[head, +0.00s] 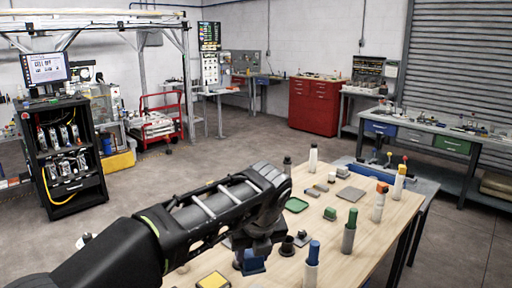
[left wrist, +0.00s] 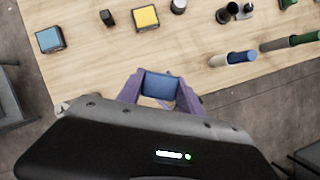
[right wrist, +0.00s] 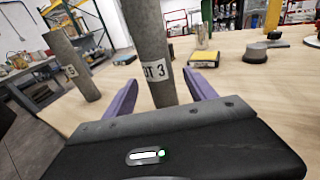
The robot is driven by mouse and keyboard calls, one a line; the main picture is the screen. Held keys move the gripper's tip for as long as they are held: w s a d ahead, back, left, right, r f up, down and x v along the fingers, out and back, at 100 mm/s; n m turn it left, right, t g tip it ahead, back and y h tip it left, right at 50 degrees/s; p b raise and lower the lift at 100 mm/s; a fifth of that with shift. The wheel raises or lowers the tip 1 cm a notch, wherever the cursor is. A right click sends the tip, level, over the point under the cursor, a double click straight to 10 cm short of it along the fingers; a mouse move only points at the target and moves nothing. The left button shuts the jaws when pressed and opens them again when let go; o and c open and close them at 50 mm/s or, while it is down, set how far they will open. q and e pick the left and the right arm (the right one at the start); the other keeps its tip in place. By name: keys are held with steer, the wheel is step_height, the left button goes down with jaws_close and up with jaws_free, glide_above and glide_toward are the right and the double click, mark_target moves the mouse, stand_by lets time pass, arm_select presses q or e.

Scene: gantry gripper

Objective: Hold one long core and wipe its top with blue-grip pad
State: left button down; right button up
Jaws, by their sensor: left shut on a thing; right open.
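My left gripper (head: 258,238) is shut on the blue-grip pad (head: 252,263). In the left wrist view the pad's blue block (left wrist: 162,86) sits between the purple fingers (left wrist: 160,95), with a tan strip below it. My right gripper (right wrist: 160,98) is open and shows only in its own wrist view. A tall grey core (right wrist: 147,45) with a white label ending in "3" stands upright between its fingers; I cannot tell whether they touch it.
The wooden table (head: 330,205) also holds a blue-topped cylinder (head: 312,262), a green-topped one (head: 349,230), an orange-topped one (head: 379,201) and a yellow block (head: 213,281). A dark round piece (head: 287,246) stands near my left gripper. The table's right edge is close to several cylinders.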

steer(key=v, duration=1)
steer(key=shift+f, duration=0.1)
stand_by(1.1)
